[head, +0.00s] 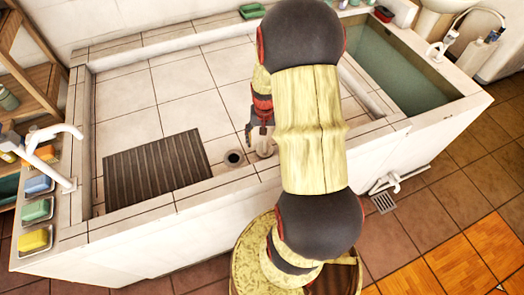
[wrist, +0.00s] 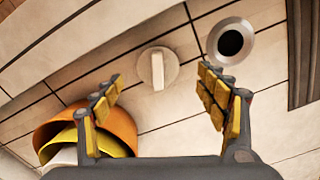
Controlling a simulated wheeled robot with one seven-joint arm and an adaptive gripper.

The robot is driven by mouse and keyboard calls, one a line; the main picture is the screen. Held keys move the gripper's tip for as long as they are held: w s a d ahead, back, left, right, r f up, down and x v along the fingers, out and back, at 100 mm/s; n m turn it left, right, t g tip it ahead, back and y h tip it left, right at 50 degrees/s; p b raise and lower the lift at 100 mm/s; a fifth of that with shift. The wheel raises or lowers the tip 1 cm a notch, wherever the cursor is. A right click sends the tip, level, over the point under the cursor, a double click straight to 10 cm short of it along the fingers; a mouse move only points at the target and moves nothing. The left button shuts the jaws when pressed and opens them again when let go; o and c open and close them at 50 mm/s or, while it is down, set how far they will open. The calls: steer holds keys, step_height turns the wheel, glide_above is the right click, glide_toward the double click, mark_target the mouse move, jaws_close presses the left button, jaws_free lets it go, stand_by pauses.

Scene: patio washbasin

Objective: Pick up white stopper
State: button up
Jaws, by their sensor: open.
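The white stopper (wrist: 158,70) is a pale round disc with a raised bar handle. It lies on the tiled basin floor beside the round drain hole (wrist: 230,42), apart from it. In the wrist view my gripper (wrist: 160,76) is open, with one finger on either side of the stopper in the picture and nothing held. In the head view my gripper (head: 260,135) is low over the basin, just right of the drain (head: 234,157). My arm hides much of that spot, and I cannot clearly make out the stopper there.
Orange and yellow bowls (wrist: 105,128) sit close by my left finger in the wrist view. A dark slatted mat (head: 157,167) lies left of the drain. A faucet (head: 50,150) and soap dishes (head: 35,239) line the left rim. A water-filled basin (head: 405,75) is at right.

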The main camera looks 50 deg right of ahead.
mark_target(265, 145)
steer(key=f, duration=0.1)
steer(key=f+b, duration=0.1)
steer(key=f, duration=0.1)
steer(key=d+f+b, duration=0.1)
steer(key=f, duration=0.1)
steer(key=shift+w+f, duration=0.15)
steer(key=shift+f, duration=0.05)
steer(key=c, duration=0.4)
steer(key=shift+r, duration=0.1)
steer(key=c, duration=0.7)
steer(key=shift+c, duration=0.5)
